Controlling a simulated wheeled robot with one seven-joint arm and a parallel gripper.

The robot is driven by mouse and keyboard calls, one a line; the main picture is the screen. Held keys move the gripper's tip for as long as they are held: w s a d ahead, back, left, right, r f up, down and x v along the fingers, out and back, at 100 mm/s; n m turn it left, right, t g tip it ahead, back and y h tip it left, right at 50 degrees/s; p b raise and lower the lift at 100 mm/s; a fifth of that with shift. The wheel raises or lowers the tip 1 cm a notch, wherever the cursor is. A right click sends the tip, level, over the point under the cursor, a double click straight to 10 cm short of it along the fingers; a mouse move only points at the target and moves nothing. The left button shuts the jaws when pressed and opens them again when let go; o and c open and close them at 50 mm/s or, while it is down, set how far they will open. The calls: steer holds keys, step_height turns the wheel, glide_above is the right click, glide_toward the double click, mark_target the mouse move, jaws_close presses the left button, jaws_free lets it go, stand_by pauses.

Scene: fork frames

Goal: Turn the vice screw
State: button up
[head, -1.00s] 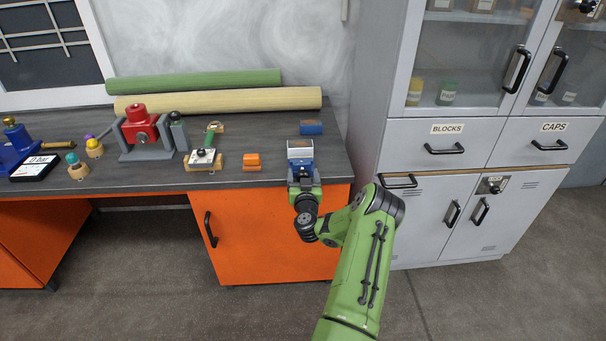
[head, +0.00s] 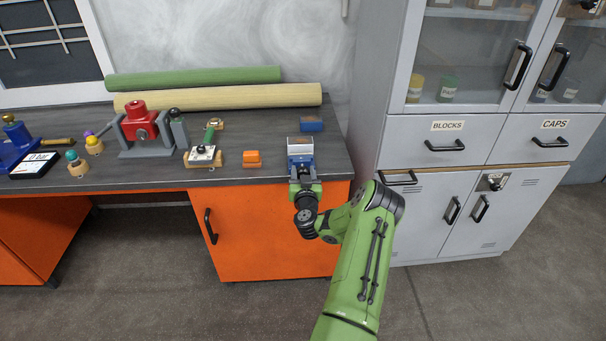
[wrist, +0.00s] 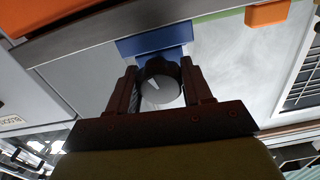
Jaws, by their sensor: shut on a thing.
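The vice (head: 301,162) is a small blue body with a pale grey top. It stands at the front edge of the dark workbench, toward its right end. Its blue body (wrist: 155,40) also shows in the wrist view. The vice screw has a round black knob (wrist: 158,68) with a white mark on its face. My gripper (wrist: 160,80) is shut on this knob, with one dark finger on each side. In the head view my gripper (head: 303,181) reaches the vice from the front, and the knob is hidden there.
An orange block (head: 251,158) and a blue block (head: 311,124) lie near the vice. A clamp on a wooden base (head: 203,157) and a red device (head: 139,122) stand farther left. Grey cabinets (head: 480,195) stand right of the bench (head: 240,178).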

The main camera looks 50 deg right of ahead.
steer(key=shift+r+m, duration=0.15)
steer(key=shift+m, duration=0.35)
steer(key=m, duration=0.5)
steer(key=shift+d+m, duration=0.1)
steer(key=shift+m, duration=0.3)
steer(key=m, duration=0.3)
steer(key=shift+m, duration=0.3)
steer(key=m, duration=0.3)
steer(key=shift+s+m, duration=0.1)
steer(key=shift+m, duration=0.2)
steer(key=m+p, duration=0.1)
steer(key=m, duration=0.2)
steer(key=shift+m, duration=0.3)
steer(key=m+p, duration=0.1)
steer(key=m, duration=0.2)
steer(key=shift+m, duration=0.3)
steer(key=m, duration=0.3)
steer(key=m+p, duration=0.1)
steer(key=shift+f, duration=0.25)
steer(key=shift+f+m+p, duration=0.1)
steer(key=shift+m+p, duration=0.45)
steer(key=shift+m, duration=1.05)
